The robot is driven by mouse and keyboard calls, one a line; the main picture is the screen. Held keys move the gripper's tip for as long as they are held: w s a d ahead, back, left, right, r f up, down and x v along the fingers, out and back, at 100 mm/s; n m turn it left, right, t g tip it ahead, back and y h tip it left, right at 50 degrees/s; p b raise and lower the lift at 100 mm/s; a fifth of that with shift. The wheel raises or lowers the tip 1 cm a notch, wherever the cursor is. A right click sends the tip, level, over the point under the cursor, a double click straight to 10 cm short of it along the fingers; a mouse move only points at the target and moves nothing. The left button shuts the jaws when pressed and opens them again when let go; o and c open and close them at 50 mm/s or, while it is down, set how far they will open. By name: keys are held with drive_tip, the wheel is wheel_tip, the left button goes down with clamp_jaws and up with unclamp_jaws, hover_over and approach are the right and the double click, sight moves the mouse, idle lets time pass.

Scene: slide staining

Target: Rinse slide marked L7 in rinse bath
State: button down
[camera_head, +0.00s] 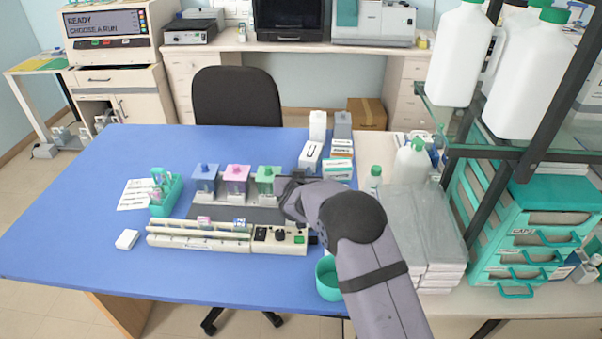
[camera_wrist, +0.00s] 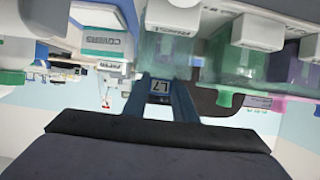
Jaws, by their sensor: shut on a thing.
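My gripper (camera_wrist: 165,98) is shut on the slide marked L7 (camera_wrist: 159,86), held between two blue fingers in the wrist view. A pale green translucent container (camera_wrist: 165,52) lies behind the slide there; I cannot tell whether the slide is inside it. In the head view my gripper (camera_head: 290,190) is just right of the green-lidded jar (camera_head: 265,182), and the slide is hidden. A pink-lidded jar (camera_head: 236,180) and a blue-lidded jar (camera_head: 204,180) stand further left.
A long cream device (camera_head: 200,240) with small slides on it lies in front of the jars. A teal rack (camera_head: 165,195) stands left, a teal cup (camera_head: 327,280) in front. White boxes (camera_head: 311,157) stand behind my arm.

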drive_tip(key=shift+d+f, duration=0.1)
wheel_tip(320, 180, up, 10)
drive_tip(key=p, duration=0.9)
drive_tip(key=shift+w+f, duration=0.1)
